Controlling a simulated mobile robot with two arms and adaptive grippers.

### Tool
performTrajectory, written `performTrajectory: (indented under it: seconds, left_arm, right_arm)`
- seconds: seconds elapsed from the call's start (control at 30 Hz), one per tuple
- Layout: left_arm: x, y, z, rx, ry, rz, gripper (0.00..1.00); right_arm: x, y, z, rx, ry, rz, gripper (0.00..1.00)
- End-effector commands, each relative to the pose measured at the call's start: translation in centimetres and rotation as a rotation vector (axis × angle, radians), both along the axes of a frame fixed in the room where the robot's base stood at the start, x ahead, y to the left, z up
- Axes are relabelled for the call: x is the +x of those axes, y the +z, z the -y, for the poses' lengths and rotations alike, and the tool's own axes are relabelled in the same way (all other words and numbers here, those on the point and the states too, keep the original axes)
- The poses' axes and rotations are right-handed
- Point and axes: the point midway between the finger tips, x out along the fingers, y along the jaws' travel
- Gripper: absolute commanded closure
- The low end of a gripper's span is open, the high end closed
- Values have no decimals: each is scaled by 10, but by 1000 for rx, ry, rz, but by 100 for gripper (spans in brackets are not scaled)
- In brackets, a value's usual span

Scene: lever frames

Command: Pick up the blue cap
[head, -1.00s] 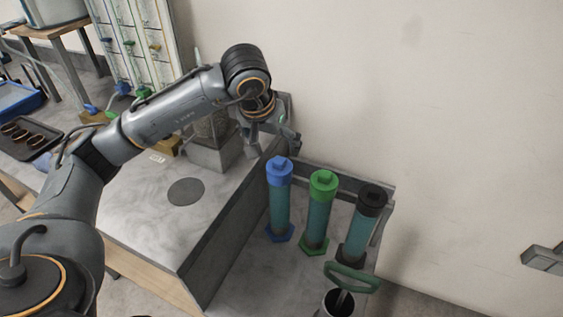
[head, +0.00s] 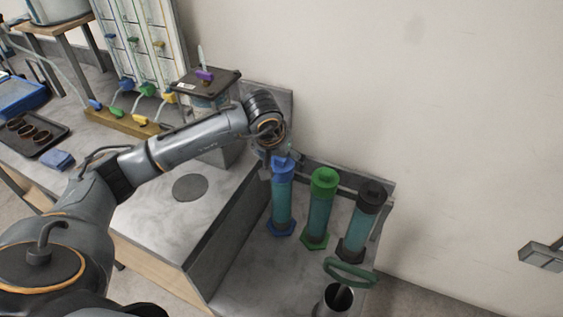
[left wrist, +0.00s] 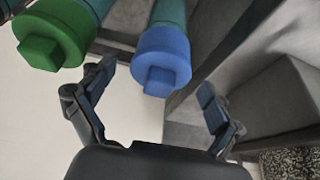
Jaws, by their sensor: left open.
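The blue cap (head: 283,168) sits on top of an upright teal cylinder with a blue foot, the leftmost of three in the head view. In the left wrist view the blue cap (left wrist: 161,60) with its square knob lies between and beyond the fingertips. My left gripper (left wrist: 155,78) is open and empty, its fingers on either side of the cap in that view. In the head view my left gripper (head: 279,158) is right at the cap and partly overlaps it. I cannot tell whether it touches the cap. My right gripper is not in view.
A green-capped cylinder (head: 320,208) and a black-capped one (head: 362,220) stand close to the right. A green ring handle (head: 350,272) is in front. A grey partition (head: 235,240) runs left of the cylinders. A lidded box (head: 206,84) stands behind my arm.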

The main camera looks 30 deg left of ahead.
Motion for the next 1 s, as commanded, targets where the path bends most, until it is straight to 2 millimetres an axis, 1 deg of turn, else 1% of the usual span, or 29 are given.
performTrajectory:
  seconds: [0.03, 0.07, 0.1, 0.27, 0.3, 0.67, 0.77, 0.87, 0.97, 1.0]
  left_arm:
    - [0, 0, 0, 0, 0, 0, 8]
    - [0, 0, 0, 0, 0, 0, 15]
    - [0, 0, 0, 0, 0, 0, 23]
    - [0, 0, 0, 0, 0, 0, 55]
    - [0, 0, 0, 0, 0, 0, 63]
    - [0, 1, 0, 0, 1, 0, 64]
    - [0, 4, 0, -1, 1, 2, 64]
    - [1, 11, 0, -1, 0, 5, 64]
    - [2, 25, 0, -1, 1, 8, 64]
    - [1, 32, 0, -1, 1, 8, 64]
  right_arm:
    - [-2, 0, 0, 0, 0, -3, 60]
    - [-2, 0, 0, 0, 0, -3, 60]
    - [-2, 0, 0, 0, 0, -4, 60]
    - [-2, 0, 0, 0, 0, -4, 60]
    - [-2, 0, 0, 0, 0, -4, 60]
    - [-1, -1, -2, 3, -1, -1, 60]
    - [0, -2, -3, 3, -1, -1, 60]
    - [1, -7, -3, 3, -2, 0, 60]
    - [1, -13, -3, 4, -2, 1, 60]
    - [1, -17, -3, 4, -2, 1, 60]
